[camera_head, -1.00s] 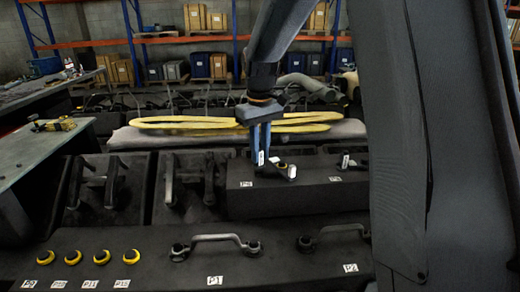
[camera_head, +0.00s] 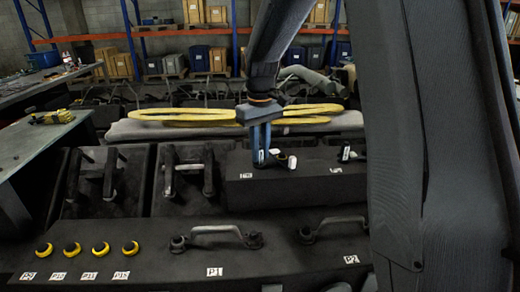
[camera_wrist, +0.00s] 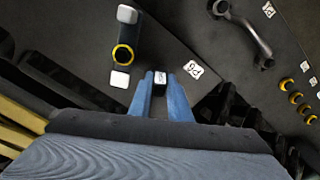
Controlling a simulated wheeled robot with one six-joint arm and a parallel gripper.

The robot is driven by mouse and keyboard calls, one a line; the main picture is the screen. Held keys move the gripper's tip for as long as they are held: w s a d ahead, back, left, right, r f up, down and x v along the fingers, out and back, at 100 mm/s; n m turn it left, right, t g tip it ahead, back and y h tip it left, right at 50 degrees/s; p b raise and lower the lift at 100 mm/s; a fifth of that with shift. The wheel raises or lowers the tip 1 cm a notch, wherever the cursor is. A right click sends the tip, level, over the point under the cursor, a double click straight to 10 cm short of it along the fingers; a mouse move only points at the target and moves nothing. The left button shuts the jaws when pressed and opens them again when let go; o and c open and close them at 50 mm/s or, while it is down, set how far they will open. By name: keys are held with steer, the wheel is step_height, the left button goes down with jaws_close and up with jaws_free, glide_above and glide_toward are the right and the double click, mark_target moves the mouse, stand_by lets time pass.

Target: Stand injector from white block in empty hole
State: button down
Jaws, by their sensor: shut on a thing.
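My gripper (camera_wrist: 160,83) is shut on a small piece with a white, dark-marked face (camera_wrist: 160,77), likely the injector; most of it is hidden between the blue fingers. In the head view my gripper (camera_head: 262,158) is low over the dark raised block (camera_head: 300,190). Just beside it, in the wrist view, is a yellow ring with a dark centre (camera_wrist: 122,54), with a white cap (camera_wrist: 127,14) and a white square piece (camera_wrist: 120,79) on either side. Whether the held piece touches the block cannot be told. I cannot tell which thing is the white block.
Several yellow rings with dark centres (camera_head: 87,249) line the front ledge at left, above paper labels. Metal handles (camera_head: 213,231) rise from that ledge. Yellow slings (camera_head: 190,117) lie behind. A bench (camera_head: 30,140) stands at left, shelving (camera_head: 180,40) at the back.

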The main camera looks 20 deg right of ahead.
steer(key=c, duration=1.6)
jaws_free()
steer(key=shift+o, duration=0.2)
step_height(320, 180, up, 8)
steer(key=b, duration=0.2)
steer(key=shift+f+b, duration=0.1)
steer(key=shift+b, duration=0.25)
